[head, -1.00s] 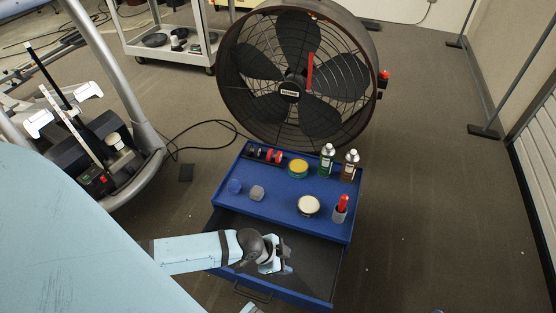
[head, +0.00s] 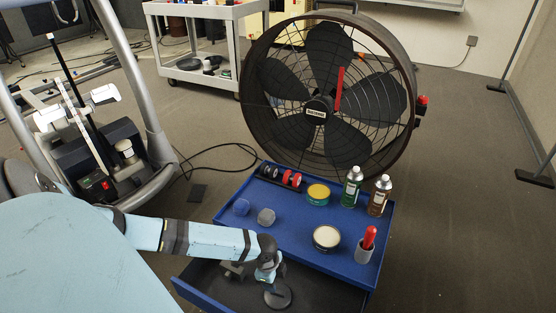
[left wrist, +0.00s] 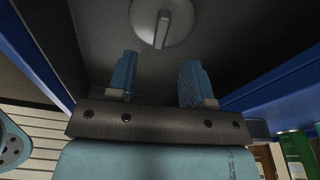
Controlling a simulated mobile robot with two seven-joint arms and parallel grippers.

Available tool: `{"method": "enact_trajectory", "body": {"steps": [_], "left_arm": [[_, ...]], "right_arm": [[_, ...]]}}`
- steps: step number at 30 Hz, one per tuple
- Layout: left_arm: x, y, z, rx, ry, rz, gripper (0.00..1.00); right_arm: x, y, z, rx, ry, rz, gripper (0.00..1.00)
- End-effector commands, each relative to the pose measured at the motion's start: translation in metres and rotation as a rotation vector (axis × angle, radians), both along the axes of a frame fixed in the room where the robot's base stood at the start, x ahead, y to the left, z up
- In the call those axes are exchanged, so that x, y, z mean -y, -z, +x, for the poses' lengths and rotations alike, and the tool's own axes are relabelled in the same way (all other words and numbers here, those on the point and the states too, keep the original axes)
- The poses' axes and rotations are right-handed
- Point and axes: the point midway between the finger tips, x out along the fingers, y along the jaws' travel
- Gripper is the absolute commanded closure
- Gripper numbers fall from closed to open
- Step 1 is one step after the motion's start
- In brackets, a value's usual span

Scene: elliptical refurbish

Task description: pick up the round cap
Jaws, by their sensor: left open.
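The round cap is a dark grey disc (head: 278,297) lying in the open drawer, below the tip of my left arm in the head view. In the left wrist view the cap (left wrist: 150,34) shows at the top, lighter grey, with a raised bar-shaped grip across it. My left gripper (head: 268,272) is over the drawer. Its two blue fingers (left wrist: 160,72) are apart with nothing between them, pointing towards the cap and not around its grip. My right gripper is not in view.
The blue cabinet top (head: 290,233) holds several tins, bottles and small items. The open drawer (head: 215,281) has blue walls (left wrist: 40,50) on both sides of my left gripper. A large fan (head: 330,95) stands behind. A grey cart (head: 205,50) stands back left.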

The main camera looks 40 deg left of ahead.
Motion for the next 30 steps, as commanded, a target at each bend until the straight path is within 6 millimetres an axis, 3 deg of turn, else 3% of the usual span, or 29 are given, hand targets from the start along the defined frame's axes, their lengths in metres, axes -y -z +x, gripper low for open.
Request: {"method": "enact_trajectory", "body": {"steps": [1, 8, 13, 19, 27, 30], "left_arm": [[0.002, 0.011, 0.001, 0.001, -0.001, -0.002, 0.53], [0.004, 0.023, 0.002, 0.002, -0.001, -0.001, 0.53], [0.007, 0.042, 0.005, 0.002, -0.001, -0.001, 0.53], [0.011, 0.069, 0.007, 0.001, 0.0, 0.0, 0.53], [0.012, 0.07, 0.007, 0.002, 0.0, 0.0, 0.53], [0.012, 0.07, 0.007, 0.002, 0.0, 0.0, 0.76]], "right_arm": [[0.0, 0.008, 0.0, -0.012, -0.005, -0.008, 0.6], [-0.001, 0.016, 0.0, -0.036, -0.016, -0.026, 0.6], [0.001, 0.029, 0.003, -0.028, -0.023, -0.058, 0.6], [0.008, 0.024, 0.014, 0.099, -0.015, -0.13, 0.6], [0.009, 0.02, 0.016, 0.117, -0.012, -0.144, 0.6], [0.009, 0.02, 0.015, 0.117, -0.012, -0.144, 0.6]]}}
